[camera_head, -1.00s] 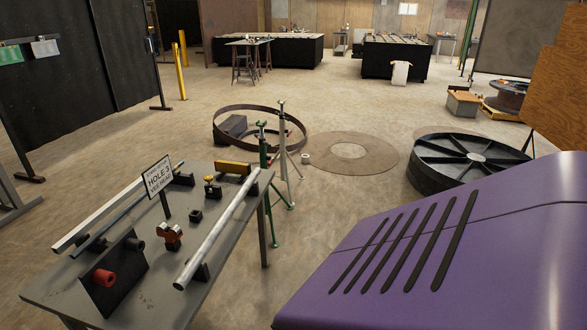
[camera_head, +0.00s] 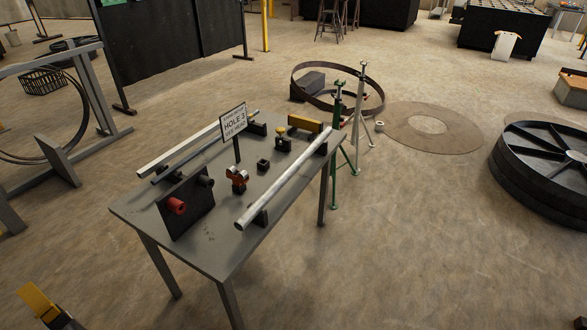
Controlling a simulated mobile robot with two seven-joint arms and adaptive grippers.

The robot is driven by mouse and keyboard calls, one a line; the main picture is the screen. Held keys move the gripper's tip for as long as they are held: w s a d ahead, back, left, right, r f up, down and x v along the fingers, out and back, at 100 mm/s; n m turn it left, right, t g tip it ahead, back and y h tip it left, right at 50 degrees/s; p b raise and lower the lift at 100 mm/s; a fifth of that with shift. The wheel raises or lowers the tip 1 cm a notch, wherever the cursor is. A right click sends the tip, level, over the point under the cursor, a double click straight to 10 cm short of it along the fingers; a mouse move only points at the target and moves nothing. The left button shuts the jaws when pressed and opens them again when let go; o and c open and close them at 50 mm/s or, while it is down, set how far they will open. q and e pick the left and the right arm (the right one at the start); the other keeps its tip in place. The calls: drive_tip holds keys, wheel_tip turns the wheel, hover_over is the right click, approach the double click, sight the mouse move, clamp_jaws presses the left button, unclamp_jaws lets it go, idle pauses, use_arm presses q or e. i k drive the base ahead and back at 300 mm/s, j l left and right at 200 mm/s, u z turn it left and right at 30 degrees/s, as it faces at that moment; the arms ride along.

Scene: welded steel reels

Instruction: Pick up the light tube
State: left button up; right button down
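A light grey round tube (camera_head: 288,178) lies along the right edge of a grey steel table (camera_head: 200,250). It rests on a dark block (camera_head: 260,218) near its near end, and its near end sticks out past that block. Its far end is by a yellow piece (camera_head: 305,122). A pale square-looking bar (camera_head: 182,151) lies along the table's left side, with a thinner dark bar (camera_head: 190,158) beside it. Neither of my grippers can be made out in the head view.
A sign (camera_head: 233,121), a dark plate with a red cylinder (camera_head: 176,206) and small fixtures stand on the table. Green (camera_head: 337,150) and pale stands are behind its right corner. Floor is open right of the table. A yellow-and-black object (camera_head: 45,305), unclear, shows bottom left.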

sight(251, 213)
drive_tip(key=i+l+u, duration=0.15)
drive_tip(key=u, duration=0.3)
drive_tip(key=i+l+u, duration=0.1)
drive_tip(key=l+u, duration=0.15)
drive_tip(key=u, duration=0.2)
drive_tip(key=i+l+u, duration=0.2)
drive_tip(key=l, duration=0.3)
drive_tip(key=l+u, duration=0.2)
drive_tip(key=l, duration=0.35)
drive_tip(key=i+l, duration=0.1)
drive_tip(key=l, duration=0.4)
drive_tip(key=i+l+u, duration=0.15)
drive_tip(key=l, duration=0.4)
drive_tip(key=k, duration=0.05)
